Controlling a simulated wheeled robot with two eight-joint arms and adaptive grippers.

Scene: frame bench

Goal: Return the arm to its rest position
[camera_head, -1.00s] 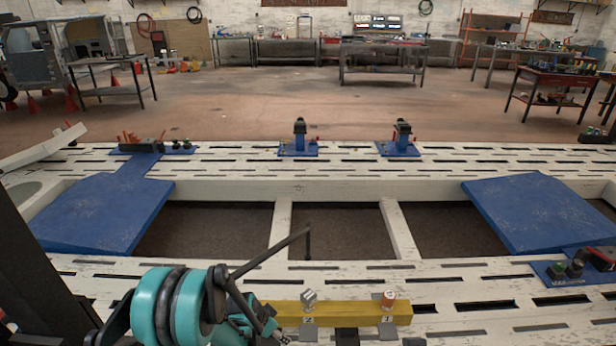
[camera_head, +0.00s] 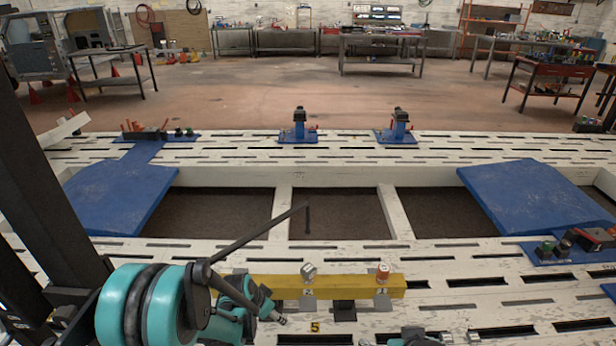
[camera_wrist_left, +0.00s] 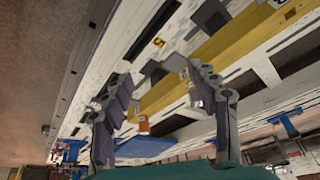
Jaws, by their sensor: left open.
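My left arm comes in from the lower left of the head view, with its large teal joint in front of the white bench. In the left wrist view my left gripper (camera_wrist_left: 165,98) has its two fingers wide apart. Nothing is held between them. Behind the fingers are the yellow bar (camera_wrist_left: 225,45) and the white slotted bench. In the head view the yellow bar (camera_head: 340,283) lies on the near beam, partly hidden by my arm at its left end.
The white frame bench (camera_head: 440,250) carries a left blue plate (camera_head: 115,195) and a right blue plate (camera_head: 530,200). Two blue clamp stands (camera_head: 298,130) (camera_head: 397,128) are on the far beam. A blue switch base (camera_head: 560,250) is at right. Open floor lies beyond.

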